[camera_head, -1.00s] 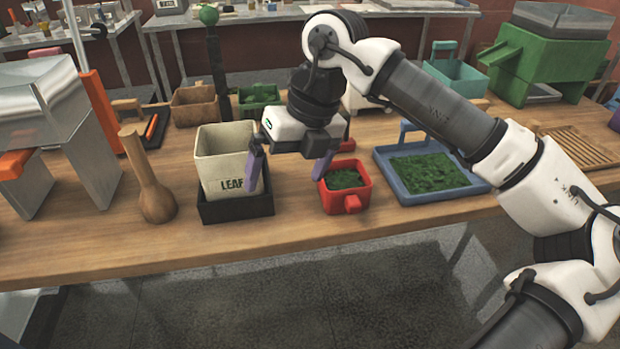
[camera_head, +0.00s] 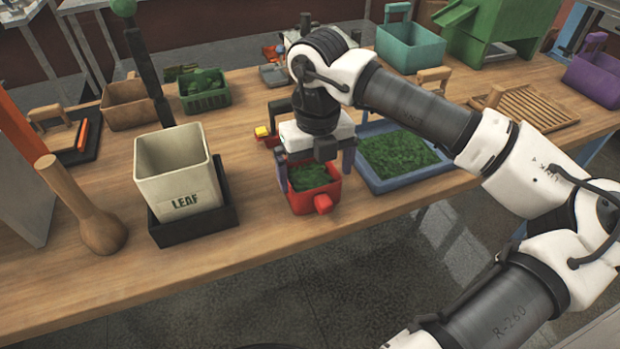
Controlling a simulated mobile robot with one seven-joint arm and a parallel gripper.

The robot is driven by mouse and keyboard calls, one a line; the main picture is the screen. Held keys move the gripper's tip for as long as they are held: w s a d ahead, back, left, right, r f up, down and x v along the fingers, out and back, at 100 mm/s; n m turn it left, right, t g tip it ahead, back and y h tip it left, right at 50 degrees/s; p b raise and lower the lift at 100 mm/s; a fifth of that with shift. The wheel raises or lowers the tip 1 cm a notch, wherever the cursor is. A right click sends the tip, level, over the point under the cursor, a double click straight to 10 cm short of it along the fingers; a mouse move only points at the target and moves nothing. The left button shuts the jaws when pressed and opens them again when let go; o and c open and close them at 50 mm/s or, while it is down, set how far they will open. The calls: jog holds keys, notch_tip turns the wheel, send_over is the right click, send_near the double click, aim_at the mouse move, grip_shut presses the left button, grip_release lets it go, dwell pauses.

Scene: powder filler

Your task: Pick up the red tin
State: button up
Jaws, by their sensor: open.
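The red tin (camera_head: 302,202) stands on the wooden table near its front edge. It is open on top, holds green leaf and has a red knob on its front side. My gripper (camera_head: 314,178) is open, with one purple finger at the tin's left side and the other at its right side. The fingers are around or just behind the tin; I cannot tell whether they touch it. The gripper's body hides the tin's back edge.
A cream LEAF bin (camera_head: 180,170) in a black tray (camera_head: 222,218) stands to the left. A blue tray (camera_head: 385,184) with leaf lies close on the right. A wooden pestle (camera_head: 85,208) stands at far left. Small red and yellow items (camera_head: 263,133) sit behind the gripper. The table front is clear.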

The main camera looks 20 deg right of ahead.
aim_at(318, 183)
jog(key=shift+s+d+f+p, duration=0.1)
jog(key=shift+f+p, duration=1.05)
jog(key=shift+f, duration=1.6)
jog(key=shift+c, duration=0.4)
jog(key=c, duration=0.7)
jog(key=shift+o, duration=0.2)
jog(key=shift+r, duration=0.15)
